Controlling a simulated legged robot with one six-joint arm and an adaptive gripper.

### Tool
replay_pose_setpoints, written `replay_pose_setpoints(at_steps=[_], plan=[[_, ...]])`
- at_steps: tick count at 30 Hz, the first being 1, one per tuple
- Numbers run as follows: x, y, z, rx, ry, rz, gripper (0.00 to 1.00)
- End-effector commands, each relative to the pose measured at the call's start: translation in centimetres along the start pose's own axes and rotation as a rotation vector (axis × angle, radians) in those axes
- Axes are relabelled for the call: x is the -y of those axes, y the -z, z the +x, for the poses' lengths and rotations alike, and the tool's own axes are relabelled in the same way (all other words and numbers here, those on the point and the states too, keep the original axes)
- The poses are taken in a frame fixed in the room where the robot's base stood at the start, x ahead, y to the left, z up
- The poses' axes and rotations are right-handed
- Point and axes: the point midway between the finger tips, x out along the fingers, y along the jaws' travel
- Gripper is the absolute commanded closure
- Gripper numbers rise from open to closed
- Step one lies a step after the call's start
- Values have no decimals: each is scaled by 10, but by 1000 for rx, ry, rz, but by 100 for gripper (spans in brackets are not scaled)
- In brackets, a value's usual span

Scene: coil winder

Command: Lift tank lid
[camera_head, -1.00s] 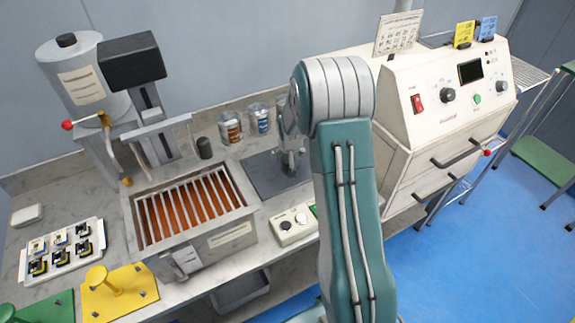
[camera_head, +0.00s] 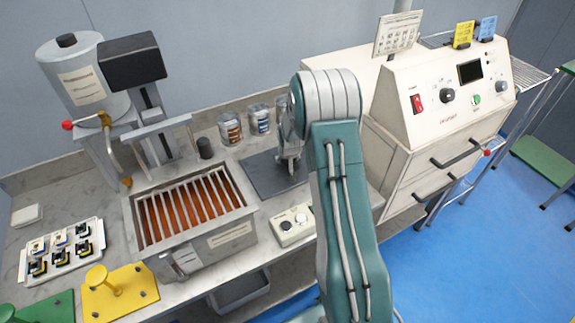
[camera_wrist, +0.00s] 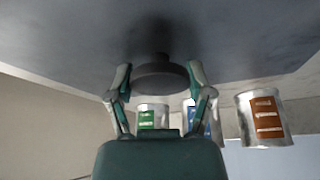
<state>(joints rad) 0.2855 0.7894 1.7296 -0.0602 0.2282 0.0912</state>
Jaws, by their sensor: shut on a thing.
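The tank (camera_head: 228,237) is a grey metal bath on the bench, open on top, with pale bars over a copper-brown inside. The lid, a dark grey flat plate (camera_head: 266,182), is beside it on the right, lying flat at about bench level; I cannot tell whether it touches the bench. My gripper (camera_head: 290,158) is over the plate, partly hidden by my arm. In the wrist view, my gripper (camera_wrist: 160,78) has its fingers on both sides of the dark round knob (camera_wrist: 160,80) on the plate (camera_wrist: 70,45).
Several labelled cans stand behind the plate, one of them (camera_head: 230,127) near the back wall. A control box (camera_head: 293,225) is in front of the plate. A dispenser (camera_head: 85,85) stands behind the tank. A cream oven cabinet (camera_head: 440,130) is at the right.

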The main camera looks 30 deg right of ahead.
Motion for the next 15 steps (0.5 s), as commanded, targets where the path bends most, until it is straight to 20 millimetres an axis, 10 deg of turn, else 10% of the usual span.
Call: replay_pose_setpoints(at_steps=[8, 15], plan=[[0, 3, -6, 0, 0, 0, 94], [-2, 6, -50, -2, 0, 1, 94]])
